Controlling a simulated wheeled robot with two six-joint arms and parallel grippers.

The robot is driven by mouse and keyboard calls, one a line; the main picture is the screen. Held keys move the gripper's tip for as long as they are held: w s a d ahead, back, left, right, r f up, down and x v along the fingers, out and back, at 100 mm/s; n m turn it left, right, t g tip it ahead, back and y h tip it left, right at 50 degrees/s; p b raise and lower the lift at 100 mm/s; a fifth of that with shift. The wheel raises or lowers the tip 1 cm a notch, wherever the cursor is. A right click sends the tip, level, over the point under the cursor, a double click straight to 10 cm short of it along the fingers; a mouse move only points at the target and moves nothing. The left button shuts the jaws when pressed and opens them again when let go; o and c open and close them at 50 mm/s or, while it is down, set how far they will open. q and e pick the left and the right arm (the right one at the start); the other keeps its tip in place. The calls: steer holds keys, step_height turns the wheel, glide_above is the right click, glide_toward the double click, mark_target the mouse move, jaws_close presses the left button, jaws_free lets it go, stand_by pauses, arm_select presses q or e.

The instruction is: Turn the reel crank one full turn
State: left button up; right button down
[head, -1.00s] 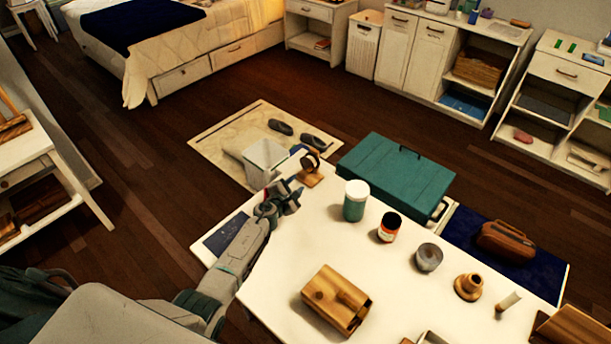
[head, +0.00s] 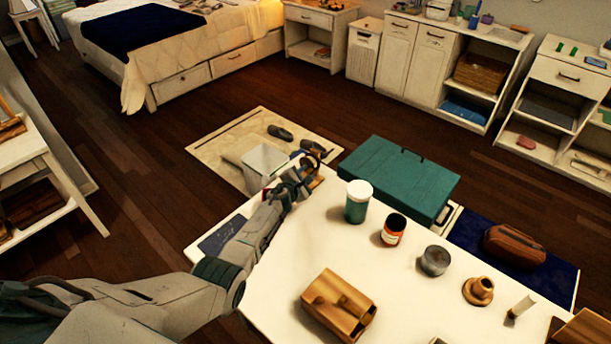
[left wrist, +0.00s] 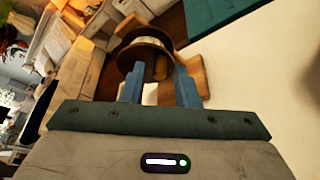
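The reel (head: 316,182) stands at the far left corner of the white table, a round dark-rimmed spool on a light wooden base. My left gripper (head: 304,170) is right at it and hides much of it in the head view. In the left wrist view the spool (left wrist: 146,52) lies just beyond my two blue fingers (left wrist: 158,82), which are spread apart. A small tan part of the reel shows between the fingertips; I cannot tell whether a finger touches it. The crank is not clearly made out. My right gripper is not in view.
On the table (head: 290,245) stand a green jar (head: 358,203), a dark red-labelled jar (head: 393,230), a grey tin (head: 434,261) and a wooden box (head: 338,303). A teal chest (head: 400,180) lies behind the table. A white bin (head: 264,160) stands beyond the reel.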

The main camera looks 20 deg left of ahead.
arm_select(q)
jaws_close()
steer(key=shift+r, duration=0.1)
steer(key=p, duration=0.1)
steer(key=n+h+p, duration=0.1)
steer(key=shift+a+r+n+g+p, duration=0.15)
steer(key=shift+r+n+g+p, duration=0.15)
steer(key=shift+r+g+p, duration=0.1)
steer(key=shift+w+a+r+n+h+p, duration=0.15)
steer(key=shift+n+h+p, duration=0.15)
steer(key=shift+n+p, duration=0.3)
steer(key=shift+a+r+n+g+h, duration=0.15)
steer(key=shift+n+g+h, duration=0.4)
steer(key=shift+n, duration=0.35)
steer(key=shift+o, duration=1.3)
jaws_free()
